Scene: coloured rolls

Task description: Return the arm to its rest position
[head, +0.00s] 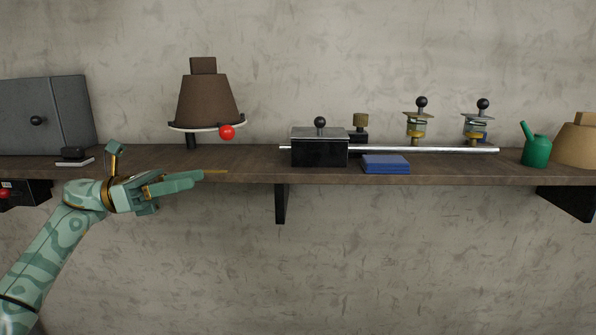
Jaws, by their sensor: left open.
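My left arm (52,240) is green with a marbled pattern and comes in from the lower left. My left gripper (200,178) is open and reaches right, in front of the shelf's front edge. I see nothing clearly held between the fingers. My right arm and right gripper are not in view.
A wooden shelf (240,165) runs across the wall on dark brackets. On it are a grey box (45,115), a brown cone (208,100) with a red ball (227,132), a black box (320,150), a metal rod (430,150), blue sheets (386,164) and a green can (536,150). Below is free room.

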